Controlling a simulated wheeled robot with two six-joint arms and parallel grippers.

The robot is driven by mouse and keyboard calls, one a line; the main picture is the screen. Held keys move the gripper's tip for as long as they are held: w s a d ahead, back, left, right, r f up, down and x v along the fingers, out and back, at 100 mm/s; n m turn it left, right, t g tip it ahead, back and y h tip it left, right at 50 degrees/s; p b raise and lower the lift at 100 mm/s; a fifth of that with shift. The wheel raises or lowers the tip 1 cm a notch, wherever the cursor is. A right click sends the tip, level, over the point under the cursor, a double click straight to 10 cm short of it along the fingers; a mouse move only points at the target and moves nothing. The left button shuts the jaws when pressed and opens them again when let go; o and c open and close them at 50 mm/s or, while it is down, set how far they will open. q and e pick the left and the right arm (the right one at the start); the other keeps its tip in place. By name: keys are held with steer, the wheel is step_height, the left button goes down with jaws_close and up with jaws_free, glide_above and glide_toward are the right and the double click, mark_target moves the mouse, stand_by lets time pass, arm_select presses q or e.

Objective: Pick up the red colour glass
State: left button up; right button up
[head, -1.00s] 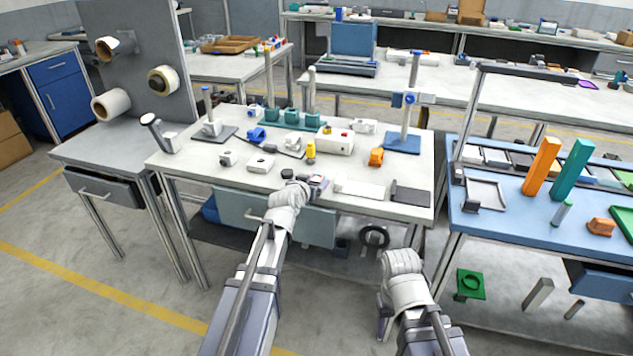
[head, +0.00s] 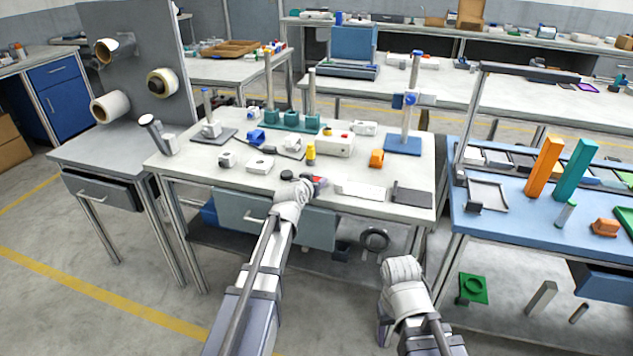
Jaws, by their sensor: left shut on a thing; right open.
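The red colour glass (head: 323,182) is a small red piece at the front edge of the middle white table. My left gripper (head: 314,184) reaches over that edge and is shut on it; the fingers and wrist hide part of it. Whether the glass touches the tabletop I cannot tell. My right gripper (head: 384,332) hangs low in front of the table, over the floor, and is open; its fingers show poorly.
A yellow bottle-like piece (head: 310,150) and a white box (head: 334,145) stand behind my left gripper. A white plate (head: 363,191) and a dark plate (head: 411,197) lie to its right. The blue table (head: 500,222) stands at the right.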

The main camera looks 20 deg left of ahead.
arm_select(q)
jaws_close()
step_height(320, 180, up, 10)
steer(key=p, duration=1)
